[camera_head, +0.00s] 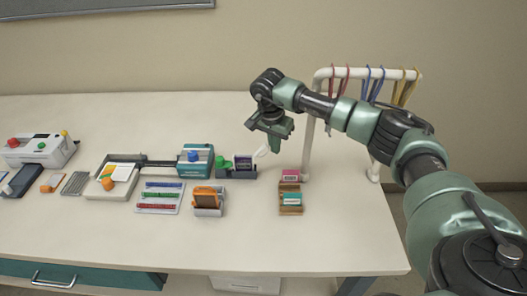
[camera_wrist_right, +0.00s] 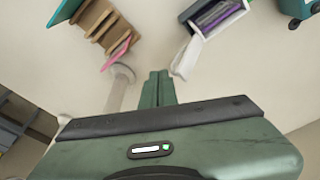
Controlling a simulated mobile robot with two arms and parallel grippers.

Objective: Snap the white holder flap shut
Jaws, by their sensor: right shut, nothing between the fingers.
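The white flap (camera_head: 261,152) stands swung out from the right side of a small holder with dark purple contents (camera_head: 243,163). In the right wrist view the flap (camera_wrist_right: 185,58) sticks out at an angle from the corner of the white-edged holder (camera_wrist_right: 222,24), so it is open. My right gripper (camera_head: 273,147) hangs just right of the flap, above the table. In the wrist view its fingertips (camera_wrist_right: 159,76) are together and empty, beside the flap with a small gap seen in the picture. My left gripper is not in view.
A white pipe rack (camera_head: 309,130) with coloured loops stands right of the gripper. A wooden card stand (camera_head: 290,208) is in front of it. A teal-topped trimmer (camera_head: 195,165), an orange item in a grey holder (camera_head: 208,211) and a laminator (camera_head: 40,150) are left. The front right table is clear.

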